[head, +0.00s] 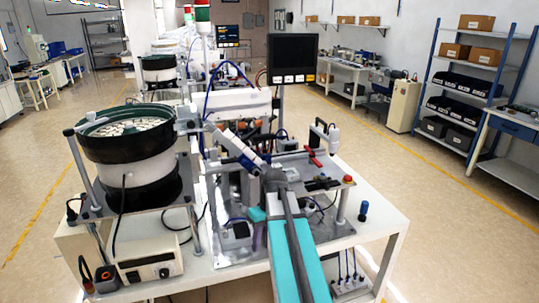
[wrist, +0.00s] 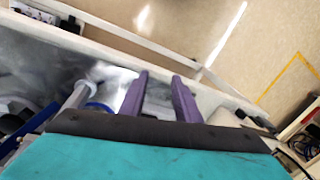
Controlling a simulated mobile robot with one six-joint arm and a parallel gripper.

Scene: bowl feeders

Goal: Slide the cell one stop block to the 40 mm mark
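My gripper (wrist: 160,76) shows in the wrist view as two purple fingers standing apart, with nothing between them. It points past the edge of a pale table, and floor shows beyond the fingertips. The cell one stop block and the 40 mm mark cannot be told apart from the other small parts on the bench (head: 375,229). The near cell has a dark green bowl feeder (head: 125,143) on the left and a metal fixture plate (head: 330,197) on the right. A red-handled part (head: 313,157) stands on the plate.
A control box (head: 148,267) sits at the front left, a monitor (head: 292,55) behind. A red button (head: 348,179) and a blue-topped item (head: 363,210) are at the right. The floor right of the bench is clear.

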